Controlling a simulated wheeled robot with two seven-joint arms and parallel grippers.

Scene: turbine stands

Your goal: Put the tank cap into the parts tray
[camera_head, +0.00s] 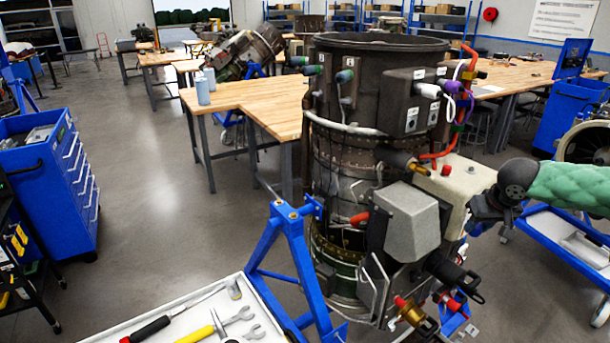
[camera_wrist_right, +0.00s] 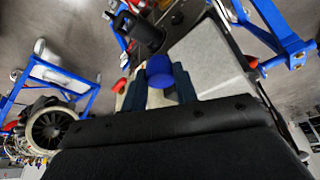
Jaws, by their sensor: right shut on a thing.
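A blue cylindrical cap (camera_wrist_right: 159,70), which I take as the tank cap, sits between the two fingertips of my right gripper (camera_wrist_right: 160,84) in the wrist view. The fingers are shut on it. In the head view my right gripper (camera_head: 482,208) is at the right side of the engine, beside the pale tank (camera_head: 452,188); the cap is not clearly visible there. I cannot tell whether the cap still touches the tank. A white tray (camera_head: 255,285) with hand tools, possibly the parts tray, is at the bottom left of the engine. My left gripper is not in view.
The large turbine engine (camera_head: 350,170) stands on a blue stand (camera_head: 285,240) between the tray and my right arm. A grey box (camera_head: 412,222) and red-ended fittings (camera_head: 405,305) stick out of its front. A blue cart (camera_head: 570,245) stands at the right.

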